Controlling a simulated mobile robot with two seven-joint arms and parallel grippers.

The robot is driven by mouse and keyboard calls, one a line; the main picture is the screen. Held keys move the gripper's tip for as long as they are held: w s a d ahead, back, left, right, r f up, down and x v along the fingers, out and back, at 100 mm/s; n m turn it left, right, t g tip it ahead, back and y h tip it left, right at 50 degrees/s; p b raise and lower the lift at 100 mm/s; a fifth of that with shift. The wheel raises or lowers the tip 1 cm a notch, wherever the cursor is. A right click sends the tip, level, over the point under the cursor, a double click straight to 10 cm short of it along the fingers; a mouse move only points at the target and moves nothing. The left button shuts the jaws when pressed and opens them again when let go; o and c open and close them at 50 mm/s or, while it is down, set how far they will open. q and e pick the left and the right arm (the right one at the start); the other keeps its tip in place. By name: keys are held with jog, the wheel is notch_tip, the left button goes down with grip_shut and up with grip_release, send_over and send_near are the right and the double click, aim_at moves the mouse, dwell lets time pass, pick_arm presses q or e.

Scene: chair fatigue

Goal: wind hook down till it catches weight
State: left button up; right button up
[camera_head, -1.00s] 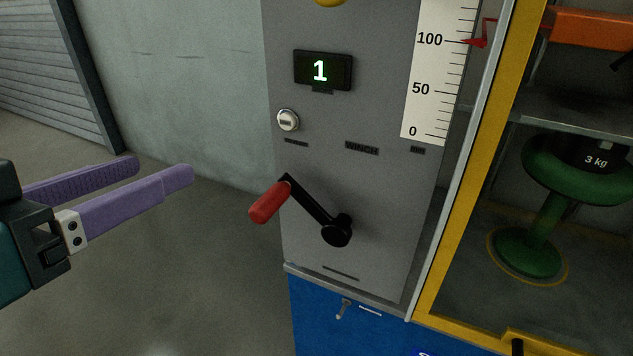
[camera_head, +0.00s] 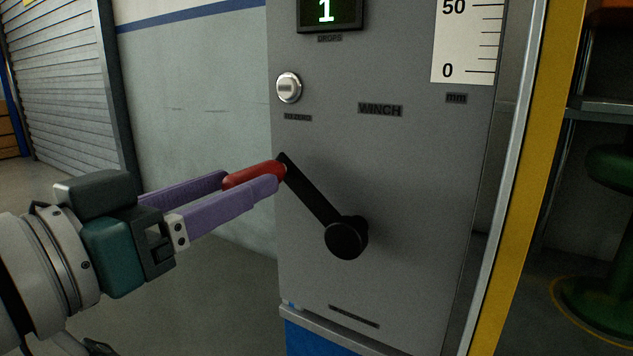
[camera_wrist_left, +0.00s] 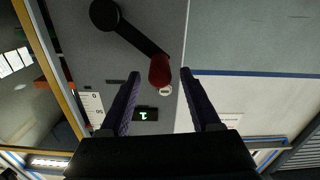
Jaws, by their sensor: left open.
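The winch crank has a black arm (camera_head: 312,195) on a round hub, with a red handle (camera_head: 254,175) at its upper left end. My left gripper (camera_head: 252,185) is open, with its purple fingers on either side of the red handle. In the left wrist view the handle (camera_wrist_left: 159,70) sits between the fingertips, with gaps on both sides. The hook and the weight are out of the head view now. My right gripper is not in view.
The grey panel (camera_head: 380,160) carries a display reading 1 (camera_head: 328,12), a round silver knob (camera_head: 288,87) and a millimetre scale (camera_head: 467,40). A yellow frame post (camera_head: 530,170) stands to the right, with part of a green stool (camera_head: 605,290) beyond.

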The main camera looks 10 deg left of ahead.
pick_arm(q)
jog(key=shift+b+x, duration=0.45)
jog(key=shift+x, duration=1.85)
grip_shut()
